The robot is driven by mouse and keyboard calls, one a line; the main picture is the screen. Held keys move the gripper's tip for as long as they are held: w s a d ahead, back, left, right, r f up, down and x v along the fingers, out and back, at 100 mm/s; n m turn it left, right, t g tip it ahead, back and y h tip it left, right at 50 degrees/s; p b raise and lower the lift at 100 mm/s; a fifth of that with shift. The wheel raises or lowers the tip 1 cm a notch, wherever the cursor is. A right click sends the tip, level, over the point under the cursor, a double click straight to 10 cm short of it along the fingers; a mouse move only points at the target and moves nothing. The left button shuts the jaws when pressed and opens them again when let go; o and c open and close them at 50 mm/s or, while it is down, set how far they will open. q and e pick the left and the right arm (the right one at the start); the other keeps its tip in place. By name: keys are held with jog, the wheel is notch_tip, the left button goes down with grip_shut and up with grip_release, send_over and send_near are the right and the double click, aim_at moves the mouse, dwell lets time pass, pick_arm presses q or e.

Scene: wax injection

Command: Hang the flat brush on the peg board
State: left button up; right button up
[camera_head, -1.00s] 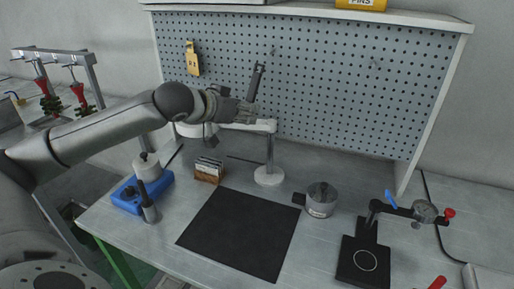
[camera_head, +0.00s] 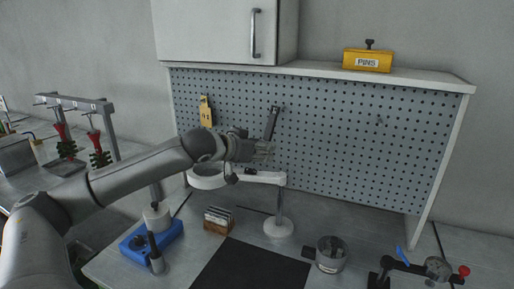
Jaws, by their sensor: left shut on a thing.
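My left gripper (camera_head: 262,151) is in front of the peg board (camera_head: 330,140), left of its middle. It is shut on a dark, narrow upright thing, which I take to be the flat brush (camera_head: 271,124). The brush rises from the fingers, slightly tilted, with its top end close to a peg on the board. I cannot tell whether it hangs on the peg or is only in front of it. Its lower part is hidden by the fingers. My right gripper is not in view.
Another small peg (camera_head: 379,121) at the right is bare. A white magnifier lamp (camera_head: 279,226) stands just below my gripper. A yellow PINS box (camera_head: 367,60) sits on the shelf (camera_head: 420,80). A grey pot (camera_head: 330,254) is on the bench.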

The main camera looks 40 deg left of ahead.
pick_arm(q)
jog(key=w+a+f+p, duration=0.1)
jog(key=w+p, duration=0.1)
jog(key=w, duration=0.3)
jog(key=shift+w+a, duration=0.15)
jog(key=shift+w, duration=0.25)
dwell(0.3)
jog(key=shift+f, duration=0.15)
dwell(0.3)
jog(key=o, duration=1.1)
jog(key=shift+s, duration=0.1)
jog(key=v, duration=1.2)
